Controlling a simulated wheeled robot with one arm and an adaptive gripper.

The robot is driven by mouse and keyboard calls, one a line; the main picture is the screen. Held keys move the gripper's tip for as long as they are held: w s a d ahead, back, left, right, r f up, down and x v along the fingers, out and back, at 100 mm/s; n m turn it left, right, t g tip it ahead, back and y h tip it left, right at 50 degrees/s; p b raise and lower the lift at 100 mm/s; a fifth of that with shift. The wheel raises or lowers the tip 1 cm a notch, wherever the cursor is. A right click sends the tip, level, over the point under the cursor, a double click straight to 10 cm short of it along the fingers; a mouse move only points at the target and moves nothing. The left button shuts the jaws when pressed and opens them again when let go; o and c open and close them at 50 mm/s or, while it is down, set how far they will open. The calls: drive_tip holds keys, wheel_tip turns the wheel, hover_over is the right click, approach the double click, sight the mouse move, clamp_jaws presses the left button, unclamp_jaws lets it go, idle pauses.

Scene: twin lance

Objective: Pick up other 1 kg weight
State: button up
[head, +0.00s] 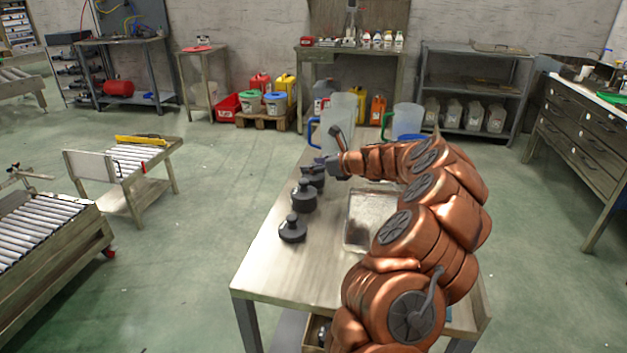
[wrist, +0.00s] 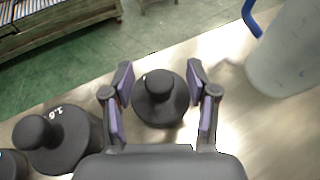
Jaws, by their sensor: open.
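Dark grey knobbed weights stand in a row along the left side of the steel table (head: 290,270). In the head view the nearest weight (head: 292,231) and the one behind it (head: 303,198) stand clear of my gripper (head: 328,165), which is over the far end of the row and partly hides the weights there. In the wrist view my gripper (wrist: 160,80) is open, with one finger on each side of a smaller weight (wrist: 159,106). A larger weight (wrist: 62,142) with white marking, not clearly readable, stands to its left. Another weight (wrist: 10,164) is cut off at the edge.
A clear jug with a blue handle (head: 338,122) stands just beyond my gripper; it also shows in the wrist view (wrist: 288,55). A second jug with a green handle (head: 408,120) stands to its right. A shallow metal tray (head: 362,238) lies mid-table. The table's front left is bare.

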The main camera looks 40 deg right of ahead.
drive_tip(key=shift+w, duration=0.1)
drive_tip(key=shift+a, duration=0.1)
clamp_jaws()
idle(0.4)
